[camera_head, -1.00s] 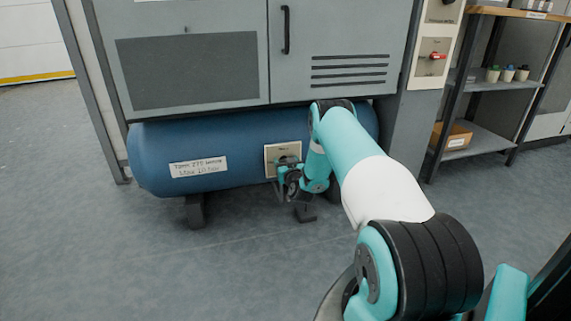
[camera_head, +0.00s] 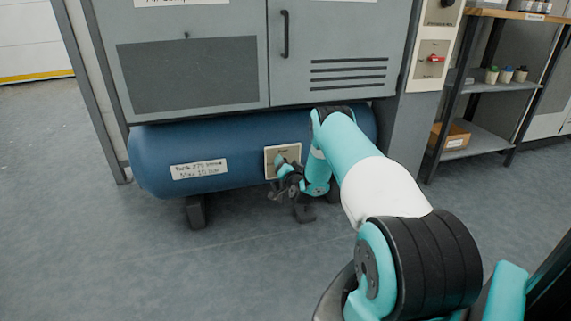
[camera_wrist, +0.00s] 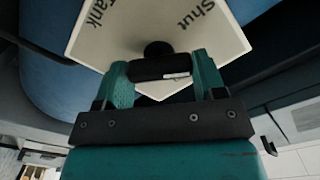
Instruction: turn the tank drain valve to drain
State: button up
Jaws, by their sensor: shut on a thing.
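The drain valve plate (camera_head: 270,158) is a cream square on the front of the blue tank (camera_head: 228,142), under the grey cabinet. In the wrist view the plate (camera_wrist: 95,45) shows the words "Tank" and "Shut"; the rest of its lettering is hidden. A black valve handle (camera_wrist: 158,68) stands out from the plate on a round hub. My gripper (camera_wrist: 160,75) is shut on this handle, one teal finger on each side. In the head view my gripper (camera_head: 284,176) is at the plate and covers its lower part and the handle.
The grey cabinet (camera_head: 340,50) stands right above the tank. Dark tank feet (camera_head: 196,211) stand on the floor. A panel with a red switch (camera_head: 434,58) and a shelf unit (camera_head: 480,140) are at the right. The floor in front is clear.

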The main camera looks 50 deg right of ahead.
jog(key=m, duration=0.7)
jog(key=m+p, duration=0.1)
jog(key=m, duration=0.2)
jog(key=shift+f, duration=0.25)
jog(key=shift+m, duration=0.4)
jog(key=o, duration=0.9)
jog(key=shift+a, duration=0.1)
jog(key=shift+s, duration=0.15)
jog(key=shift+p+v, duration=8.55)
jog(key=shift+p, duration=1.85)
